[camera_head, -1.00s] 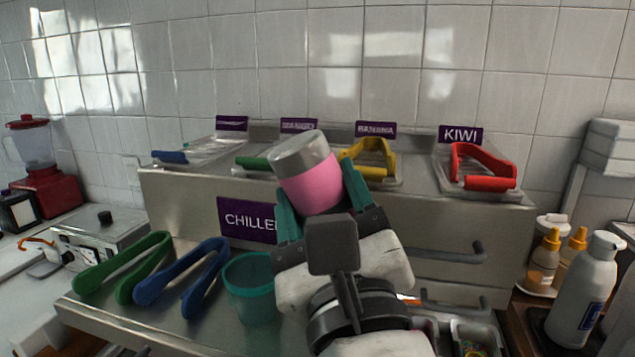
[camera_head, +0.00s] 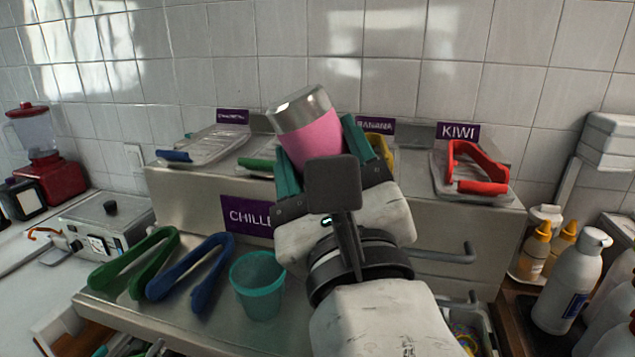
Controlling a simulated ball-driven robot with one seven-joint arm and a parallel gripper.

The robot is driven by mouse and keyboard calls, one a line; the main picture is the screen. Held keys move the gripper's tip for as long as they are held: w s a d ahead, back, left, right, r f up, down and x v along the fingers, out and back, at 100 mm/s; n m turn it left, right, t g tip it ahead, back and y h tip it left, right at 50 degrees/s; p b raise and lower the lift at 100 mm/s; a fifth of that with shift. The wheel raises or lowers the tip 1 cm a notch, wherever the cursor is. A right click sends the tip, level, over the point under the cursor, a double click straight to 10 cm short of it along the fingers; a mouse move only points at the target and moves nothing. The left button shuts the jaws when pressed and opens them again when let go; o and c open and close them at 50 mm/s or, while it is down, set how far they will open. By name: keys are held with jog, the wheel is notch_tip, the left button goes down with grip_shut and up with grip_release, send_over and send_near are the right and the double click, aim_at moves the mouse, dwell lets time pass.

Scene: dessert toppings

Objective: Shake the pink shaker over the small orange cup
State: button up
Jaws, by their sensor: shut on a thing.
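The pink shaker (camera_head: 314,142) has a pink body and a silver metal cap. It is tilted, with the cap up and to the left. My gripper (camera_head: 318,146) is shut on it, with teal fingers on both sides of the pink body. It is held up in front of the topping unit, above and right of a small teal cup (camera_head: 258,287). That cup stands upright on the steel counter and appears empty. No orange cup shows in this view; my arm hides part of the counter.
Green tongs (camera_head: 135,265) and blue tongs (camera_head: 192,272) lie left of the cup. The steel topping unit (camera_head: 185,195) with lidded trays and red tongs (camera_head: 478,170) stands behind. Bottles (camera_head: 570,285) stand at the right, and a red blender (camera_head: 45,165) at the far left.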

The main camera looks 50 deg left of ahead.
jog(key=shift+r+p, duration=0.6)
jog(key=shift+r, duration=0.45)
jog(key=shift+f, duration=0.1)
notch_tip(320, 180, down, 8)
jog(key=b, duration=0.6)
jog(key=shift+r, duration=0.2)
dwell(0.5)
